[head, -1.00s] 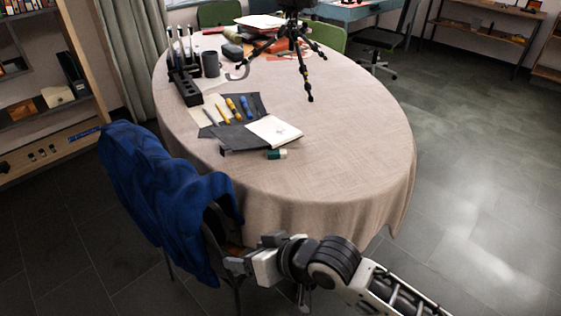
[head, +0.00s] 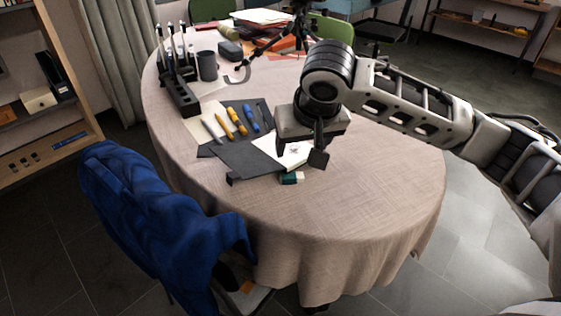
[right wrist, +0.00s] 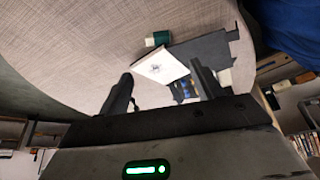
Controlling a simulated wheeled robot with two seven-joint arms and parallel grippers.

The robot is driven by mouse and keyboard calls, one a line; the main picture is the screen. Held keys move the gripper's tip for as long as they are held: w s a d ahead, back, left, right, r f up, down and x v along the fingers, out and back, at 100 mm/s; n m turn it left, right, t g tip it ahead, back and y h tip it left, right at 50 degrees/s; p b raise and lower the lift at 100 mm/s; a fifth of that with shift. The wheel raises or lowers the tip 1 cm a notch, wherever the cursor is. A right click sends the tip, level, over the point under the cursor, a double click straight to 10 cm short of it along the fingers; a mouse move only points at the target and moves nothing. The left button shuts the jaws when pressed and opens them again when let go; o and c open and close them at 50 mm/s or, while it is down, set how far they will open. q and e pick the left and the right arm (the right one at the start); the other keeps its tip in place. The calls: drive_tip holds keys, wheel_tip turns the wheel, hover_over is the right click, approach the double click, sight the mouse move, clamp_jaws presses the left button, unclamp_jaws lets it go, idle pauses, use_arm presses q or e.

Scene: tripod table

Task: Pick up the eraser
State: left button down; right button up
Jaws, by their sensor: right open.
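The eraser (head: 291,178), a small green and white block, lies on the cloth-covered table (head: 370,215) at the near edge of an open sketchbook (head: 270,152). It also shows in the right wrist view (right wrist: 158,39), beyond the fingertips near the top middle. My right gripper (head: 299,155) is open and empty, pointing down above the sketchbook's white page, just behind the eraser in the head view. Its two fingers (right wrist: 161,78) stand apart in the right wrist view, with the white page between and beyond them. My left gripper is not in view.
Yellow and blue markers (head: 236,122) lie on a dark sheet left of the gripper. A black pen holder (head: 182,95), a grey cup (head: 207,66) and a tripod (head: 285,38) stand farther back. A blue-draped chair (head: 150,220) is at the near left. The table's right front is clear.

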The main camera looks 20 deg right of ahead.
drive_tip(key=b, duration=0.2)
approach(293, 177)
drive_tip(key=x, duration=0.2)
drive_tip(key=shift+w+a+f, duration=0.2)
drive_tip(key=shift+f, duration=0.2)
drive_tip(key=shift+x, duration=2.8)
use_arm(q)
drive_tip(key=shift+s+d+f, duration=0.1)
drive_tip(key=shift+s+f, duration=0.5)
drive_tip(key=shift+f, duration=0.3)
use_arm(e)
drive_tip(key=shift+d, duration=0.2)
drive_tip(key=c, duration=0.8)
